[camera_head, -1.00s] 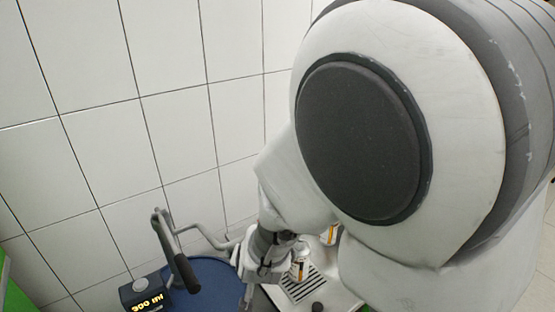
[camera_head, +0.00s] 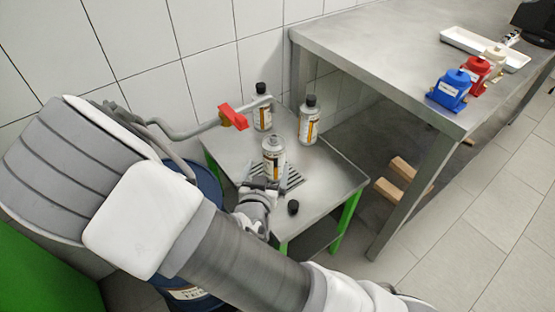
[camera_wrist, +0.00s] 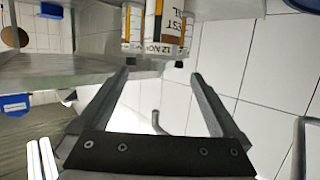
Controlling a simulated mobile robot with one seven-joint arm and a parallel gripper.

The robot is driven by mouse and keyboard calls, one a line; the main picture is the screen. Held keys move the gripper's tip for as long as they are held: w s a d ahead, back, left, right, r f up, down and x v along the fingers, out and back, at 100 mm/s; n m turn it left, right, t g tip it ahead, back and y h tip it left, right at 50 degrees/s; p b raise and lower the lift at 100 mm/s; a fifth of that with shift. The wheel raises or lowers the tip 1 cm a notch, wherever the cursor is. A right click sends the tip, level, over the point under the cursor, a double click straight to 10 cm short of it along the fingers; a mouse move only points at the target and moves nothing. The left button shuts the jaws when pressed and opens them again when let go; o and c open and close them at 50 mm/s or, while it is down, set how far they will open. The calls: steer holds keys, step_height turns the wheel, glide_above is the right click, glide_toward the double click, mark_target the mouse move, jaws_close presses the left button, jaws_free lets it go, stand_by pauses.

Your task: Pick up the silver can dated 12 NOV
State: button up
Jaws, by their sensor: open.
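A silver can with a white and orange label (camera_head: 273,160) stands upright on the small metal table, closest to my gripper. In the wrist view the nearest can (camera_wrist: 165,30) shows upside-down print that reads "12 NOV"; it appears to be this same can. My gripper (camera_head: 264,186) is open and empty, just in front of the can's lower part. In the wrist view my spread fingers (camera_wrist: 161,76) point at the can, which lies beyond the tips with no contact seen. Its upper end is cut off there.
Two similar cans with black caps, one at the back (camera_head: 262,118) and one at right (camera_head: 309,124), stand behind. A loose black cap (camera_head: 293,207) lies near the slotted grate (camera_head: 292,176). A red-handled lever (camera_head: 233,117) reaches over the small table (camera_head: 330,178). A workbench (camera_head: 375,45) is at right.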

mark_target(272, 152)
steer(key=b+x, duration=0.2)
steer(key=x, duration=0.8)
steer(key=shift+w+f, duration=0.15)
steer(key=shift+w, duration=0.1)
steer(key=shift+f+b+x, duration=0.1)
steer(key=shift+b+x, duration=0.25)
steer(key=shift+x, duration=1)
steer(key=shift+f+b+x, duration=0.15)
steer(key=shift+b+x, duration=0.2)
steer(key=shift+x, duration=1)
steer(key=shift+s, duration=0.1)
steer(key=shift+c, duration=0.3)
steer(key=shift+r, duration=0.1)
jaws_close()
